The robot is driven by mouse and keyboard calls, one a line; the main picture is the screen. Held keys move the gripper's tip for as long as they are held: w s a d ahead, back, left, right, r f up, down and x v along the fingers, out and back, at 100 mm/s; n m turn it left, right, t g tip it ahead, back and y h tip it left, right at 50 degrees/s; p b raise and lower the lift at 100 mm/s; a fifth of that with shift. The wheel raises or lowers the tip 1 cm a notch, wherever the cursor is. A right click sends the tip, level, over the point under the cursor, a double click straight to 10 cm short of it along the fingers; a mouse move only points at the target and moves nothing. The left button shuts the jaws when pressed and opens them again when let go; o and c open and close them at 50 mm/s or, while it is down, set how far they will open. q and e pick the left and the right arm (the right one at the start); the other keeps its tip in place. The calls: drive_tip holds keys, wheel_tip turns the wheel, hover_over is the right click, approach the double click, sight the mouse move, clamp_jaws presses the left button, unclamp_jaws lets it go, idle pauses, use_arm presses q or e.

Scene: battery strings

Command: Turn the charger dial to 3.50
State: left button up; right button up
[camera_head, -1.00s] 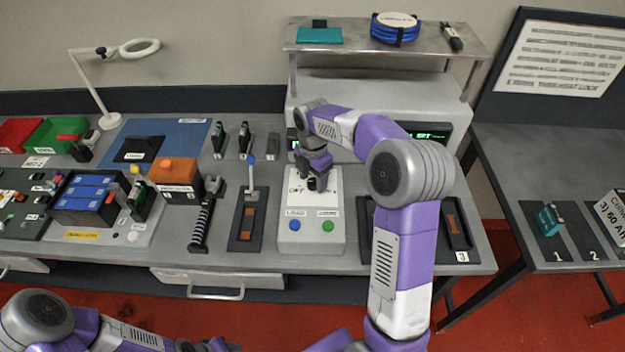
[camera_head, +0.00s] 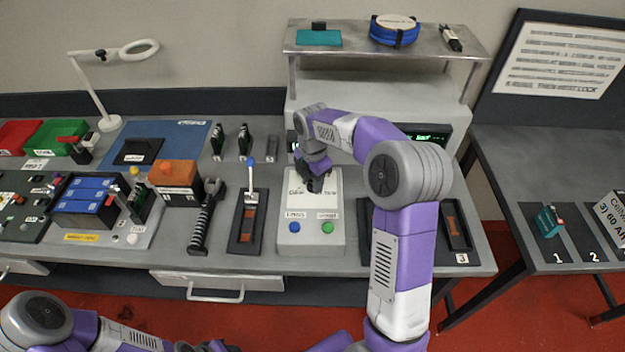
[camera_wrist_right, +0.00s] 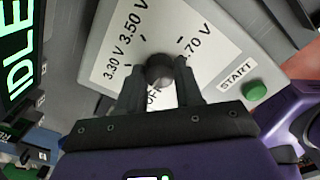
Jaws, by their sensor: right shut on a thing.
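The charger (camera_head: 311,243) is a pale box on the bench with a sloped white face. Its dark round dial (camera_wrist_right: 160,68) sits among the printed marks OFF, 3.30 V, 3.50 V and 3.70 V. My right gripper (camera_wrist_right: 160,82) is shut on the dial, one finger on each side. I cannot make out which mark the dial points to. In the head view my right gripper (camera_head: 317,184) comes down over the charger face and hides the dial. My left arm lies at the bottom left; its gripper (camera_head: 212,347) is cut off by the frame edge.
A green START button (camera_wrist_right: 254,91) is beside the dial; a blue button (camera_head: 294,227) is on the charger's left. A green-lit display (camera_wrist_right: 18,75) reads IDLE. A lever device (camera_head: 247,222) stands left of the charger. A metal shelf (camera_head: 345,52) is behind.

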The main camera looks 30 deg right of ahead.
drive_tip(key=shift+r+m+p, duration=0.1)
drive_tip(key=shift+m+p, duration=0.6)
drive_tip(key=shift+m, duration=0.5)
drive_tip(key=m+p, duration=0.1)
drive_tip(key=m, duration=0.2)
drive_tip(key=shift+m, duration=0.3)
drive_tip(key=m+p, duration=0.1)
drive_tip(key=m, duration=0.2)
drive_tip(key=shift+m+p, duration=0.3)
drive_tip(key=m+p, duration=0.1)
drive_tip(key=m, duration=0.3)
drive_tip(key=shift+m, duration=0.3)
drive_tip(key=m+p, duration=0.1)
drive_tip(key=m, duration=0.3)
drive_tip(key=m+p, duration=0.1)
drive_tip(key=m, duration=0.4)
drive_tip(key=shift+m, duration=0.3)
